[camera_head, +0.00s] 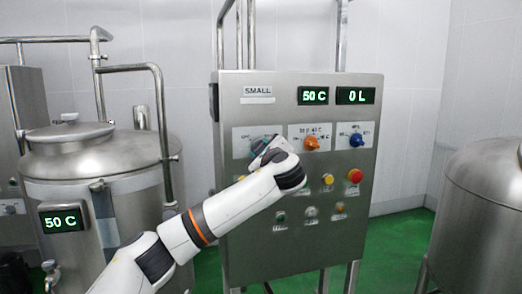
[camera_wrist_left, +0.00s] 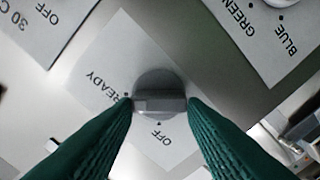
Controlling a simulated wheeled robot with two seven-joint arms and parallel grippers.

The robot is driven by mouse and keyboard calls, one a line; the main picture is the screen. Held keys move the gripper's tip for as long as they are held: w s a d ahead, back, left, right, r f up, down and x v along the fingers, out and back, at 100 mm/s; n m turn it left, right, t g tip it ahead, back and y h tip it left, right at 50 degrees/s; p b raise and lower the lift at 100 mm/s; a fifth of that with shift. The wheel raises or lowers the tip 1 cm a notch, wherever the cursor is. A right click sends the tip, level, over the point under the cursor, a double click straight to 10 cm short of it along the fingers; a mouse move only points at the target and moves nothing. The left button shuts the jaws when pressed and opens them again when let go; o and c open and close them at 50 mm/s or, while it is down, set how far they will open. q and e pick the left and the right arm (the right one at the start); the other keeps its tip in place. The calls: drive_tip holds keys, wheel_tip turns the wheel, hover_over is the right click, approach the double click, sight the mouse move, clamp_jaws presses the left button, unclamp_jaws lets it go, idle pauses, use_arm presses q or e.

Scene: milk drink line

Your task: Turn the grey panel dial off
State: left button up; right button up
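The grey dial (camera_wrist_left: 160,88) sits on a white label plate in the left wrist view. Its raised bar lies across the picture, with the word READY off its left end and OFF below it. My left gripper (camera_wrist_left: 160,104) has its two green fingers at opposite ends of the bar, seemingly touching it on both sides. In the head view, my left gripper (camera_head: 257,150) is at the upper left dial place of the steel panel (camera_head: 232,255) and hides most of the grey dial. My right gripper is not in view.
An orange dial (camera_head: 312,143) and a blue dial (camera_head: 356,140) are to the right on the panel. Below are several buttons, among them a yellow one (camera_head: 328,179) and a red one (camera_head: 355,175). Steel tanks stand at left (camera_head: 95,160) and right (camera_head: 488,210).

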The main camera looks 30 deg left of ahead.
use_arm(q)
drive_tip(key=c, duration=0.4)
drive_tip(key=shift+w+f+n+b, duration=0.1)
drive_tip(key=shift+f+n+b, duration=0.1)
drive_tip(key=shift+n+b, duration=2.4)
drive_tip(key=shift+s+f+n+b, duration=0.1)
drive_tip(key=shift+f+n+b, duration=0.1)
drive_tip(key=shift+n+b, duration=2.4)
drive_tip(key=shift+w+f+n+b, duration=0.15)
drive_tip(key=shift+n+b, duration=1.35)
drive_tip(key=shift+n, duration=2.2)
drive_tip(key=shift+c, duration=0.2)
drive_tip(key=o, duration=1)
drive_tip(key=shift+r, duration=0.1)
drive_tip(key=shift+d, duration=0.1)
